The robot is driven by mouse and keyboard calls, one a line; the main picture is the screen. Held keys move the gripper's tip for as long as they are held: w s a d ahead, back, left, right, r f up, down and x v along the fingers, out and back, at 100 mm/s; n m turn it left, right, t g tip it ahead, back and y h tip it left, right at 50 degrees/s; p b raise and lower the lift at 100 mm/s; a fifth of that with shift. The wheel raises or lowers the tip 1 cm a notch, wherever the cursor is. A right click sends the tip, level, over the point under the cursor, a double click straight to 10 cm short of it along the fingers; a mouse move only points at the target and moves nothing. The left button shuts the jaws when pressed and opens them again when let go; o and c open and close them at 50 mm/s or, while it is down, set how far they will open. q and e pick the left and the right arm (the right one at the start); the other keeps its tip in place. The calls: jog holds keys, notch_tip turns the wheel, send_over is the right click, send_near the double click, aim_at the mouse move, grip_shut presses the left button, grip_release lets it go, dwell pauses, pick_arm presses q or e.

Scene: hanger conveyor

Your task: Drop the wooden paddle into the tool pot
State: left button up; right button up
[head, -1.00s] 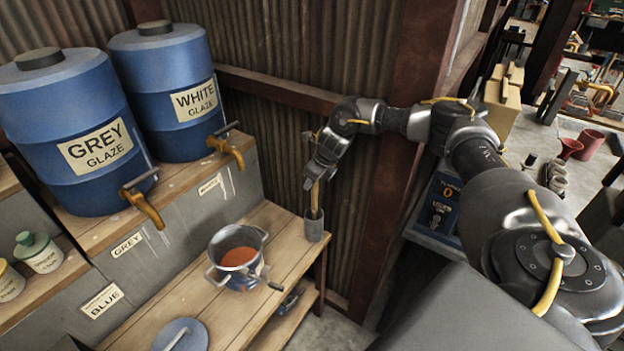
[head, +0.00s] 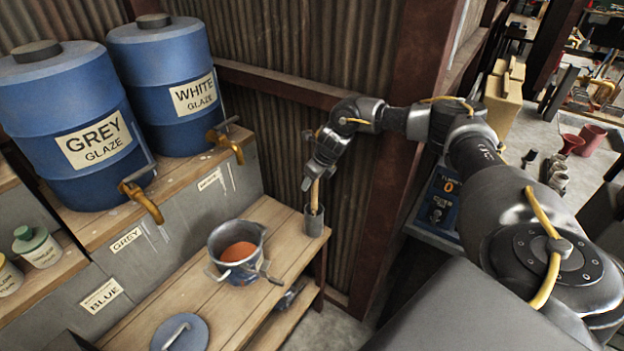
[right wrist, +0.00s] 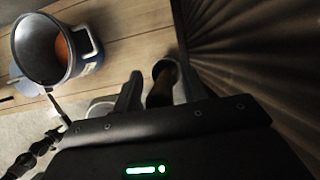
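The wooden paddle (head: 315,194) stands nearly upright, with its lower end inside the grey tool pot (head: 314,223). The pot stands at the right end of the wooden bench. My right gripper (head: 317,179) points down just above the pot, with its fingers on either side of the paddle's upper part. The fingers look spread apart. In the right wrist view the gripper (right wrist: 160,78) has a dark brown shape between its fingers, probably the paddle, and a narrow gap shows beside the left finger. My left gripper is not in view.
A metal pot of orange-brown glaze (head: 238,252) stands on the bench (head: 180,288) left of the tool pot. A blue lid (head: 180,335) lies nearer. Blue grey-glaze (head: 70,125) and white-glaze (head: 170,85) barrels with taps stand behind. A corrugated wall (head: 285,150) is close behind my gripper.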

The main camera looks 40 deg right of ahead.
jog(key=b+v, duration=0.2)
jog(key=v, duration=1.1)
jog(key=shift+w+r+b, duration=0.2)
jog(key=shift+w+b, duration=0.05)
jog(key=shift+b, duration=0.05)
jog(key=shift+a+f, duration=0.1)
jog(key=shift+a, duration=0.05)
